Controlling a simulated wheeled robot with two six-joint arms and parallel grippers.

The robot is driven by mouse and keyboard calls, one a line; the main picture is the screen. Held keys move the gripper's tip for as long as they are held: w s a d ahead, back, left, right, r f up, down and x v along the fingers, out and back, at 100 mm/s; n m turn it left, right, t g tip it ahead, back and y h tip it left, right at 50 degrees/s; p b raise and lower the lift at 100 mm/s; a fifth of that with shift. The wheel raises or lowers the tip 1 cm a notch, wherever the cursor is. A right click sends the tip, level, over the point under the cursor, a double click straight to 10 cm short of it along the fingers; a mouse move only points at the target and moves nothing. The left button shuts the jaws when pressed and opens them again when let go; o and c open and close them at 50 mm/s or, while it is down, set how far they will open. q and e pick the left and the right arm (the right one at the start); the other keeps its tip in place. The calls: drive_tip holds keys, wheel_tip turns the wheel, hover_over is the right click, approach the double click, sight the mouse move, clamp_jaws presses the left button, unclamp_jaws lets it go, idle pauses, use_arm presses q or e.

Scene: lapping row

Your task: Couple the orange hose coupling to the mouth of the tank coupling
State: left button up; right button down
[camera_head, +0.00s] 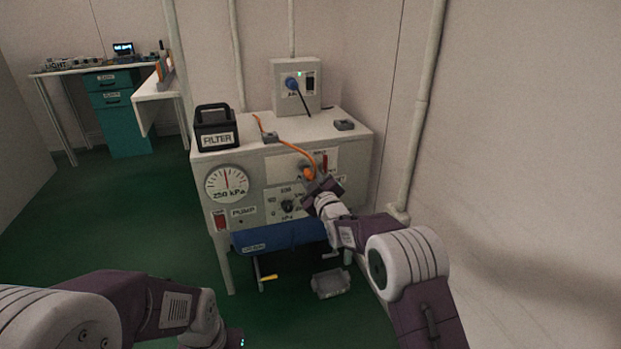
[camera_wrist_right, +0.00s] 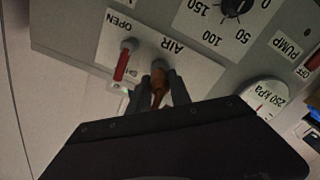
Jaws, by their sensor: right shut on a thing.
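The orange hose coupling (camera_head: 309,173) is at the front panel of the pump bench, at the end of an orange hose (camera_head: 290,145). My right gripper (camera_head: 317,183) is shut on it. In the right wrist view the coupling (camera_wrist_right: 158,88) shows orange-brown between the two dark fingers, pointing at the AIR plate. A grey round fitting (camera_wrist_right: 159,66), which looks like the tank coupling, is just beyond its tip. I cannot tell whether they touch or are joined. Of my left arm only the forearm and wrist show at lower left; its fingers are out of view.
A red lever (camera_wrist_right: 123,62) by the word OPEN is close beside the fingers. The bench (camera_head: 240,160) carries a black FILTER box (camera_head: 216,130), a pressure gauge (camera_head: 227,184) and a socket box (camera_head: 297,85). A wall and pipe (camera_head: 421,110) stand to the right.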

drive_tip(key=shift+w, duration=0.25)
drive_tip(key=shift+w+a, duration=0.15)
drive_tip(key=shift+w, duration=0.15)
drive_tip(key=shift+w+a+p, duration=0.2)
drive_tip(key=shift+w+p, duration=0.35)
drive_tip(key=shift+w, duration=0.05)
drive_tip(key=c, duration=1.1)
unclamp_jaws()
